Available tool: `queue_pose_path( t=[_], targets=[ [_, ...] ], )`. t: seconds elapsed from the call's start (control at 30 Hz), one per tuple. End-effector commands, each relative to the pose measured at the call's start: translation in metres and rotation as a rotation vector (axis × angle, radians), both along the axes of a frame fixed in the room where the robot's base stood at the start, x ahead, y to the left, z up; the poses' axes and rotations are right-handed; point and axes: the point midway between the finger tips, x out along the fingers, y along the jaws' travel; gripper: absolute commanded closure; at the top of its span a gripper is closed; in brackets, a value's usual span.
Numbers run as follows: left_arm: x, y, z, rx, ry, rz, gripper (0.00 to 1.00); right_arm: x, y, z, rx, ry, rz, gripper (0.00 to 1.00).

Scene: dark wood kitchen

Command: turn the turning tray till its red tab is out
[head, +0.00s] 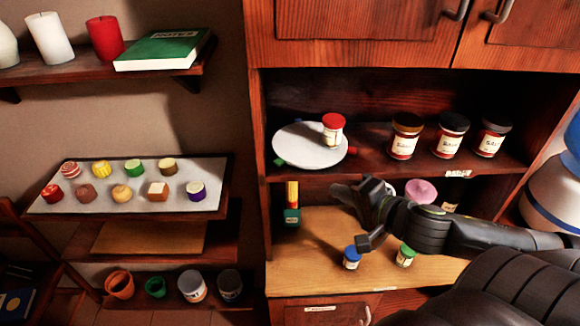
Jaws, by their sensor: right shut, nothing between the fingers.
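The turning tray (296,150) is a pale grey disc on the middle shelf of the cabinet, at its left end. A jar with a red lid (333,130) stands on its right part. A green tab (278,162) shows at the tray's front left edge. A small red tab (352,151) shows at its right edge, beside the jar. My right gripper (343,192) is shut and empty. It appears in front of the cabinet, below and right of the tray in the picture, apart from it. My left gripper is not in view.
Several dark-lidded jars (450,136) stand right of the tray on the same shelf. Below, a blue-lidded jar (351,258) and a green-lidded jar (405,255) stand on the counter (300,272). Cabinet doors hang above.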

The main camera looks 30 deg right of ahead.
Motion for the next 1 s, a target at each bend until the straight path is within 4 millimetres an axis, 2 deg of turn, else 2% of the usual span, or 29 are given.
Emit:
queue_pose_path(
  t=[0.1, 0.27, 0.47, 0.6, 1.0],
  targets=[
    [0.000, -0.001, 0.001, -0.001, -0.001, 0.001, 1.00, 0.001, 0.011, 0.013, 0.093, -0.005, 0.031, 1.00],
    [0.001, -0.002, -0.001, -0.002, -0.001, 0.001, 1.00, 0.003, 0.017, 0.018, 0.157, -0.003, 0.045, 1.00],
    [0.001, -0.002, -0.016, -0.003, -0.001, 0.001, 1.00, 0.014, 0.019, 0.012, 0.165, -0.008, 0.045, 1.00],
    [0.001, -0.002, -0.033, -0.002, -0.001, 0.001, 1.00, 0.027, 0.022, 0.007, 0.163, -0.007, 0.046, 1.00],
    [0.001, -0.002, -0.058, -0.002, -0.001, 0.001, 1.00, 0.067, 0.028, -0.003, 0.169, -0.007, 0.040, 1.00]
  ],
)
